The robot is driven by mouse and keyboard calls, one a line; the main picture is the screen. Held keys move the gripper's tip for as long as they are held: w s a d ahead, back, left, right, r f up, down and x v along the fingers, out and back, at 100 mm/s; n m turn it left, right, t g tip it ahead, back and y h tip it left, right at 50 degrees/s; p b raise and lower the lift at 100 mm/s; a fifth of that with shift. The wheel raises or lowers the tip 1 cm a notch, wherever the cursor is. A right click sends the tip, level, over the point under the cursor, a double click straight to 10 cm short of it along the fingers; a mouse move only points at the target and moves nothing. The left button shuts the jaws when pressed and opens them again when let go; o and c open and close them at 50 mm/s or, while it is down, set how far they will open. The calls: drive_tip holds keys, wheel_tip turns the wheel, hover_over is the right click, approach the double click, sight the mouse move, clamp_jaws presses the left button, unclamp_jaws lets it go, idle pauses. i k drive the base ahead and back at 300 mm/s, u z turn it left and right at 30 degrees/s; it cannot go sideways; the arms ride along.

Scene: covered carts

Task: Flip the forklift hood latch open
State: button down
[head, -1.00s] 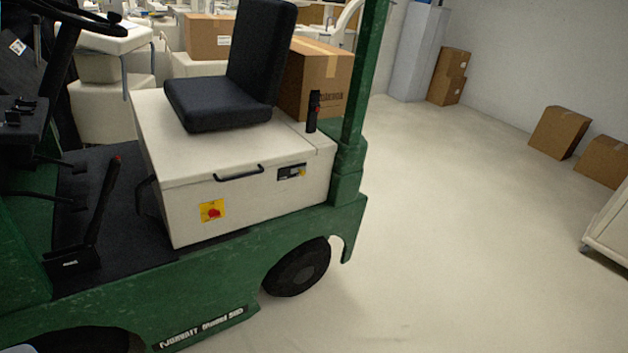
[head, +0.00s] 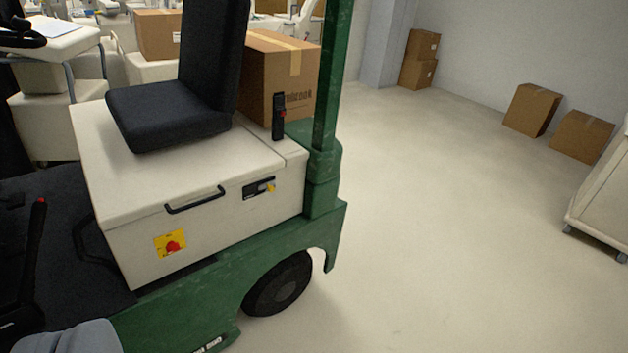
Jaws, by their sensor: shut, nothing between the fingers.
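The forklift's cream hood (head: 105,165) fills the left middle of the head view, with its lid down. The black seat (head: 170,118) stands on the hood. My gripper's fingers do not show. A grey rounded shape at the bottom left edge may be part of my arm.
A yellow plate with a red knob (head: 170,243) is low on the hood side. A green post (head: 333,80) and rear wheel (head: 278,285) stand at the forklift's right. Cardboard boxes (head: 532,110) lie by the wall and a white cart (head: 600,200) at right. Floor between is clear.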

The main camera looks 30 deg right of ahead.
sight(269, 184)
drive_tip(key=z, duration=0.15)
drive_tip(key=i, duration=1.35)
drive_tip(key=u, duration=0.5)
